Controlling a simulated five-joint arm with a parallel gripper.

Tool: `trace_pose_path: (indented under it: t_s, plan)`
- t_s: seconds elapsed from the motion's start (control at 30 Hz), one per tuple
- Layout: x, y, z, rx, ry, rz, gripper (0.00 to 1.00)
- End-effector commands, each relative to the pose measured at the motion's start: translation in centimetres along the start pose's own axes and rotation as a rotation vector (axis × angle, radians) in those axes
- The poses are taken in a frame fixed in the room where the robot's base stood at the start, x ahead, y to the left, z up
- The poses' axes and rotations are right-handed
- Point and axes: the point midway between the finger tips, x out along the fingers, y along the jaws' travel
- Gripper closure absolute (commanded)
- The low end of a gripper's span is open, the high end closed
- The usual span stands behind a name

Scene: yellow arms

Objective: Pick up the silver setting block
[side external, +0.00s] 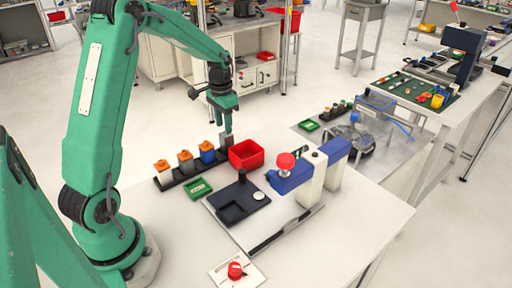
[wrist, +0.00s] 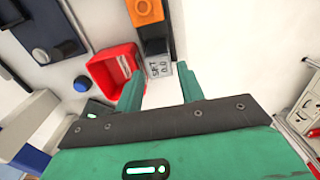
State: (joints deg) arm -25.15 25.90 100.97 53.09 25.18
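The silver setting block (side external: 226,143) stands at the right end of a black rack (side external: 176,179). In the wrist view my gripper (wrist: 160,72) is open, with a gap visible on each side of the block. Whether the tips reach below its top is hard to tell.
A red bin (side external: 247,155) stands close beside the block; it also shows beside the left finger in the wrist view (wrist: 112,72). Several orange-topped pieces (side external: 185,160) stand along the rack. A green box (side external: 198,188) and a blue-and-white press (side external: 312,180) are in front.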

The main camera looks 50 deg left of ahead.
Motion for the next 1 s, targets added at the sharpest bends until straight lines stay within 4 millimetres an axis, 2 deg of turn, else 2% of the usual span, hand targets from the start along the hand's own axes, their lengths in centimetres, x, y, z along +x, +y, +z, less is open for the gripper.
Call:
trace_pose_path:
  t_s: [0.3, 0.67, 1.0]
  plan:
    - [2.2, 0.1, 0.0, 0.0, -0.002, 0.001, 0.62]
    - [3.1, 0.1, 0.0, 0.0, -0.002, 0.001, 0.62]
    - [6.8, 0.3, -0.3, -0.001, -0.003, 0.001, 0.62]
